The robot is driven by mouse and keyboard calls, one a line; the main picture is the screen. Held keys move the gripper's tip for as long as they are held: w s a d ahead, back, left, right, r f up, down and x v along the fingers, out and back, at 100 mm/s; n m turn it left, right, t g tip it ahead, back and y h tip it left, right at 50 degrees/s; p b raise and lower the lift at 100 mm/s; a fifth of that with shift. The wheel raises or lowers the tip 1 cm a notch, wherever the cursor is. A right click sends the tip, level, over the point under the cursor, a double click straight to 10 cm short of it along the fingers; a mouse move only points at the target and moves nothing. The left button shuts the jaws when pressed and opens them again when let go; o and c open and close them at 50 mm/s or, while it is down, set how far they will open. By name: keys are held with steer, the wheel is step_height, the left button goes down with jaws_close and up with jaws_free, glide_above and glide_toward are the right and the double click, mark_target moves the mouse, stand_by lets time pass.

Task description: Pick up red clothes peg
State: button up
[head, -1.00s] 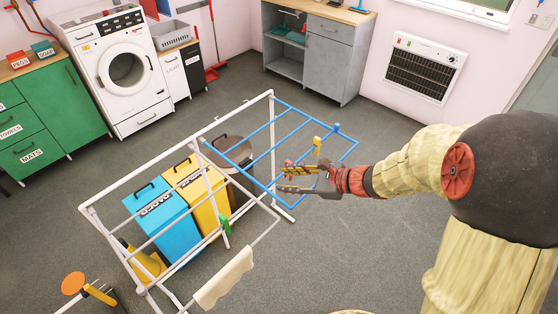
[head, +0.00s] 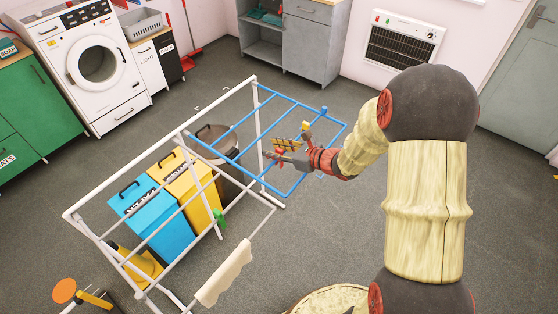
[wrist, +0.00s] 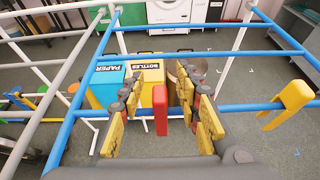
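The red clothes peg (wrist: 160,109) sits upright on a blue rail of the drying rack (wrist: 240,107) in the wrist view. My gripper (wrist: 165,92) is open, with its yellow-padded fingers to the left and right of the peg. Gaps show on both sides of the peg, so the fingers do not appear to touch it. In the head view my gripper (head: 282,152) is at the rack's blue wing (head: 262,178). The peg is small and hard to make out there among the fingers.
A yellow peg (wrist: 292,98) sits on the rail to the right. A green peg (head: 219,217) and a pale cloth (head: 224,272) are on the white frame. Blue (head: 152,218) and yellow (head: 192,185) bins stand beneath. Open floor lies right of the rack.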

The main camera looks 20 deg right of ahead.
steer(key=shift+x, duration=1.15)
steer(key=shift+c, duration=0.2)
steer(key=c, duration=0.8)
jaws_close()
